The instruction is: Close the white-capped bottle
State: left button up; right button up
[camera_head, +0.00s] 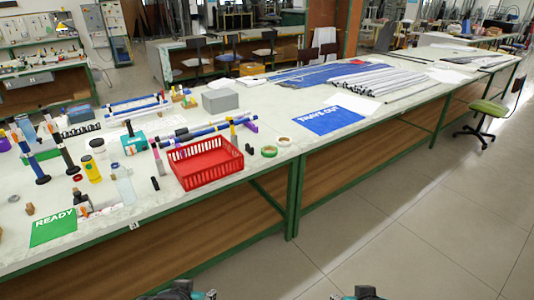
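A clear, pale bottle (125,190) stands near the front of the long workbench at the left. Its top looks whitish, but it is too small to tell whether a cap sits on it or whether it is closed. A yellow bottle (92,170) with a dark top stands to its left, and a white container (98,149) stands behind. My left gripper (182,291) and my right gripper (356,294) show only in part at the bottom edge, over the floor, well apart from the bottles. Their fingers cannot be made out.
A red basket (205,162) stands right of the bottle. A green READY mat (53,229) lies at the front left and a blue mat (327,121) farther right. Several small tools and rods crowd the left part.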

aim_at(119, 175)
jog(key=j+u, duration=0.1)
jog(key=u, duration=1.15)
